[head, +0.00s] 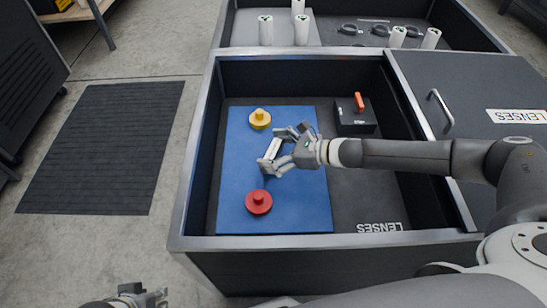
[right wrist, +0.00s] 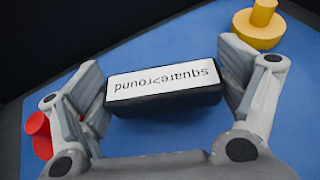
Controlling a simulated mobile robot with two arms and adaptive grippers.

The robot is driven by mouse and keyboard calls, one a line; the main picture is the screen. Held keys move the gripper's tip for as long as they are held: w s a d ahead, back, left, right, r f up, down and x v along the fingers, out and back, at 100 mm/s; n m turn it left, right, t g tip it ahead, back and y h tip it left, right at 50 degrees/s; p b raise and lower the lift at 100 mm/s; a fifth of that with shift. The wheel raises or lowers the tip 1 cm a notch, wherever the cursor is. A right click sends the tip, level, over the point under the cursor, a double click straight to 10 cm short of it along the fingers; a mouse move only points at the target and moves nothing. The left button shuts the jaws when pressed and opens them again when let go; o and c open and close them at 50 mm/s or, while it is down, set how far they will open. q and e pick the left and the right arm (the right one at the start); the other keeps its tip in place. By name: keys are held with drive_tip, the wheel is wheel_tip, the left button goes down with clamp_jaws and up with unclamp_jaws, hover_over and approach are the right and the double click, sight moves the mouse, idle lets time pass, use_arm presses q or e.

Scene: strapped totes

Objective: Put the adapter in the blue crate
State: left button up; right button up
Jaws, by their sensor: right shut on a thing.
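The adapter, a black block with a white "square>round" label (right wrist: 165,82), sits between the fingers of my right gripper (right wrist: 165,90). The right gripper (head: 276,151) is shut on it over the blue panel (head: 235,165) inside the dark tote. In the head view the adapter (head: 272,149) is small and partly hidden by the fingers. Whether it touches the panel is unclear. No separate blue crate shows; the blue surface looks like a flat panel. My left gripper (head: 140,298) is at the bottom edge, away from the tote; its jaws are too small to judge.
A yellow knobbed disc (head: 260,119) and a red knobbed disc (head: 258,202) lie on the blue panel. A black box with an orange handle (head: 355,116) is to the right. The tote's metal rim (head: 190,165) surrounds them. White cylinders (head: 301,30) stand in the compartment behind.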

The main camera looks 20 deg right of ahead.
sight(273, 158)
drive_tip(key=shift+f, duration=1.35)
drive_tip(key=shift+s+f+b, duration=0.1)
drive_tip(key=shift+b, duration=0.25)
drive_tip(key=o, duration=0.9)
drive_tip(key=shift+o, duration=0.2)
